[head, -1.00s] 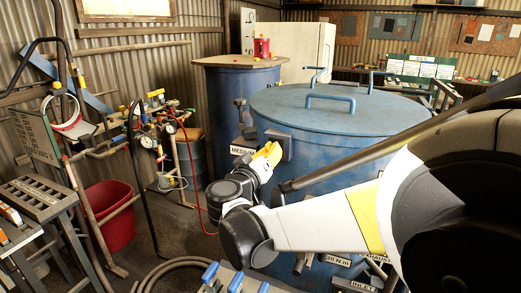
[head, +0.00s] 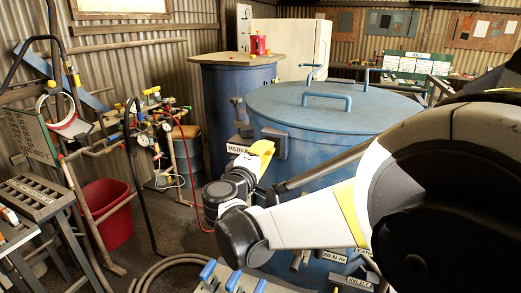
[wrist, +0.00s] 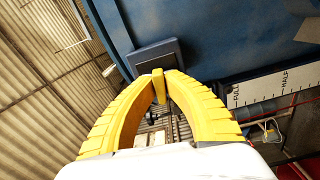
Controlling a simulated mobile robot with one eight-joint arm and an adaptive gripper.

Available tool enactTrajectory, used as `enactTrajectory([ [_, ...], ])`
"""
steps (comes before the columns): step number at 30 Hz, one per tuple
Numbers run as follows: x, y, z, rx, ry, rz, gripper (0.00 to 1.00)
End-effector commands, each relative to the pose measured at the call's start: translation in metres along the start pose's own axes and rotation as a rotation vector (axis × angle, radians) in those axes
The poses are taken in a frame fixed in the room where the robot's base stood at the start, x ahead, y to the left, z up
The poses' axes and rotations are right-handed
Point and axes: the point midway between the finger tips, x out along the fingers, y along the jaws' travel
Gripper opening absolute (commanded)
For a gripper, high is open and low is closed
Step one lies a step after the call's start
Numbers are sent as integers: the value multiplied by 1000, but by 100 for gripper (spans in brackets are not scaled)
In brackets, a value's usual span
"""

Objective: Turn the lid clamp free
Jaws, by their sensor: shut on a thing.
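The blue pot (head: 310,145) has a round blue lid (head: 365,108) with bar handles on top. A dark clamp block (head: 275,143) sits on the pot's side just below the rim. It also shows in the wrist view (wrist: 153,56). My gripper (head: 262,150) is at this block, its yellow fingers reaching up to it. In the wrist view, the fingertips (wrist: 159,84) close on a small upright yellow clamp handle (wrist: 159,80) in front of the block. The handle's far end and its joint to the block are partly hidden.
A second blue drum (head: 225,95) stands behind the pot at left. Gauges and a red hose (head: 190,150) are left of my gripper. A red bucket (head: 106,213) stands on the floor. A marked level scale (wrist: 275,85) is on the pot's side in the wrist view.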

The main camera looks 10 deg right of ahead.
Motion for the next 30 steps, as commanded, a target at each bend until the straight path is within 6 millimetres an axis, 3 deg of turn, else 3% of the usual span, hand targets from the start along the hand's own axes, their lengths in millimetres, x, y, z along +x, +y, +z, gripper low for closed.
enactTrajectory([
  [9,0,0,0,-114,0,1,0],
  [25,0,0,0,-135,-1,1,0],
  [27,0,0,0,-135,-1,1,29],
  [28,0,0,0,-135,-1,1,35],
  [30,0,0,0,-135,0,0,35],
])
